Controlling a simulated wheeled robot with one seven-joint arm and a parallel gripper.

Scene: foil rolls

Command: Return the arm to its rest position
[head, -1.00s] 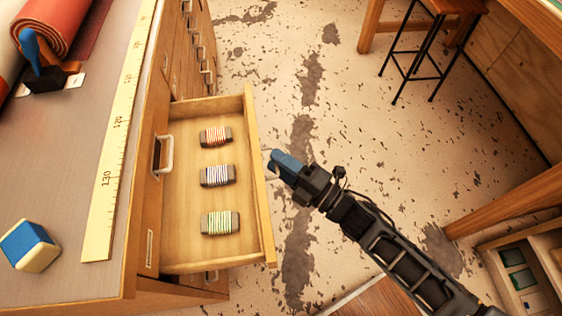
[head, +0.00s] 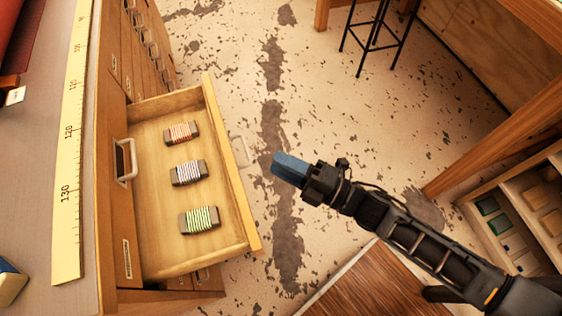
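My gripper (head: 288,168) is in the head view, over the floor to the right of the open drawer. Its blue fingers point up and left, toward the drawer's front, with floor showing between them and the drawer. The fingers look like one block from this angle, so any gap between them is hidden. No object shows at the fingertips. My dark arm stretches back to the lower right corner. The open wooden drawer (head: 150,245) holds an orange-striped bundle (head: 181,132), a purple-striped bundle (head: 188,172) and a green-striped bundle (head: 200,219) in a row.
The drawer's pale handle (head: 240,151) is on its front, near my fingertips. A black-legged stool (head: 374,35) stands at the back. Shelves (head: 515,220) stand right. Open floor lies ahead.

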